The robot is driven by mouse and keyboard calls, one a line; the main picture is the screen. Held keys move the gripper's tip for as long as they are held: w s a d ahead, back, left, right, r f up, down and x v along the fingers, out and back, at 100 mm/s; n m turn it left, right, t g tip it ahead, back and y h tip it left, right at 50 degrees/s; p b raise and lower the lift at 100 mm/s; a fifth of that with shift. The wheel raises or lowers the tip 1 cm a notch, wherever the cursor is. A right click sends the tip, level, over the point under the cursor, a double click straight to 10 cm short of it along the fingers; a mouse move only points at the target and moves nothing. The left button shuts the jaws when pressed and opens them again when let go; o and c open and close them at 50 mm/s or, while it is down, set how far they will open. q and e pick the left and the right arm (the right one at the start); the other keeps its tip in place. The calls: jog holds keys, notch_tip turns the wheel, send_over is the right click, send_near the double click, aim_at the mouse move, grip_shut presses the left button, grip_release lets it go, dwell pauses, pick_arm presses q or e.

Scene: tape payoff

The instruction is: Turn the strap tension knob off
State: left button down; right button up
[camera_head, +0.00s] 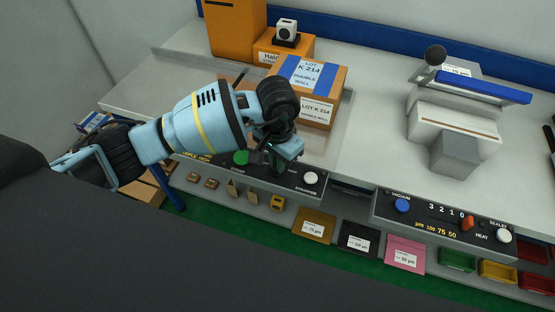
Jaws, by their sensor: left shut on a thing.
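The strapper panel (294,180) is a black strip on the bench's front edge. It carries a green button (241,157) at the left and a white knob (311,178) at the right. My left gripper (276,163) reaches down to the panel between these two, pointing at its face. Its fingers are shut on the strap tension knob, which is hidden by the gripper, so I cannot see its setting. My right gripper is not in view.
A carton (335,85) with a blue stripe stands just behind my left gripper. A sealer (455,115) stands on the right, with its own panel (440,222) below. Colored bins (457,259) line the lower front. The bench between carton and sealer is clear.

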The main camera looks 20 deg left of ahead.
pick_arm(q)
jog(key=shift+n, duration=0.3)
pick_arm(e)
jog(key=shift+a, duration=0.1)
pick_arm(q)
jog(key=n, duration=0.8)
jog(key=n+p, duration=0.1)
jog(key=n, duration=0.5)
jog(key=shift+r, duration=0.1)
jog(key=shift+n+p, duration=0.5)
jog(key=shift+n, duration=1.1)
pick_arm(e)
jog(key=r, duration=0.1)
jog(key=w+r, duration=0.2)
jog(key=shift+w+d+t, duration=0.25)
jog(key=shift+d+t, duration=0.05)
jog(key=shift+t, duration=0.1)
pick_arm(q)
jog(key=c, duration=1.5)
grip_release()
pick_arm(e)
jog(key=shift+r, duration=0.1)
